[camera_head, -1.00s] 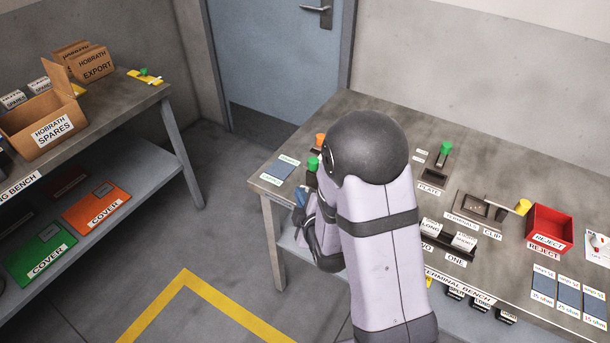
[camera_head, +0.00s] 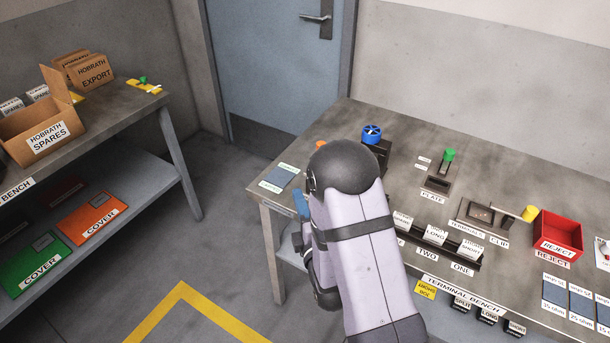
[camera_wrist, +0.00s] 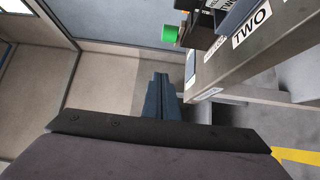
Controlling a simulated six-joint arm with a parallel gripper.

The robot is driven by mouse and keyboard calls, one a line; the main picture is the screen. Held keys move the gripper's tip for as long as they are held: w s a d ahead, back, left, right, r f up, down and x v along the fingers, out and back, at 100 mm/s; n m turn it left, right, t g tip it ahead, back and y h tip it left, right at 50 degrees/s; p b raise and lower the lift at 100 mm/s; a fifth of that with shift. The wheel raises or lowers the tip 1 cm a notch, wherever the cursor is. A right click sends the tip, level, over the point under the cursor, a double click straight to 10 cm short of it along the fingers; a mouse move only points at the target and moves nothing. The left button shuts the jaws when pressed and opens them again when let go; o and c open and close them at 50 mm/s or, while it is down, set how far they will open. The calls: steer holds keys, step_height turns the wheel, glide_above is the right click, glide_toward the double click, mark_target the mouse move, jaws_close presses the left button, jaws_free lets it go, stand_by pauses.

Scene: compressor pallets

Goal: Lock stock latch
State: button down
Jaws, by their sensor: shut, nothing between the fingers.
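My gripper (camera_wrist: 162,92) shows in the wrist view with its blue fingers shut and empty. It hangs off the bench edge, over the floor. In the head view its blue part (camera_head: 301,204) shows at the left end of the terminal bench (camera_head: 398,125), mostly behind my arm. A green knob (camera_wrist: 170,33) stands above the fingers in the wrist view, apart from them. My arm hides it in the head view. I cannot tell which part is the stock latch; no readable label names it.
An orange knob (camera_head: 320,145) and a blue handwheel (camera_head: 372,133) stand near the bench's left end. A rack of labelled boxes (camera_head: 435,236) lines the front. A red reject bin (camera_head: 558,238) stands at the right. The floor aisle left of the bench is clear.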

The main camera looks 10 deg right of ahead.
steer(key=shift+w+f+b, duration=0.1)
steer(key=shift+w+b, duration=0.1)
steer(key=shift+b, duration=0.3)
steer(key=w+b, duration=0.2)
steer(key=b, duration=0.5)
steer(key=shift+w, duration=0.1)
steer(key=w+p, duration=0.2)
steer(key=w, duration=0.4)
steer(key=shift+w+a, duration=0.1)
steer(key=shift+w, duration=0.3)
steer(key=d+p, duration=0.1)
steer(key=d, duration=0.1)
steer(key=shift+d, duration=0.35)
steer(key=shift+s+d, duration=0.3)
steer(key=shift+d, duration=0.25)
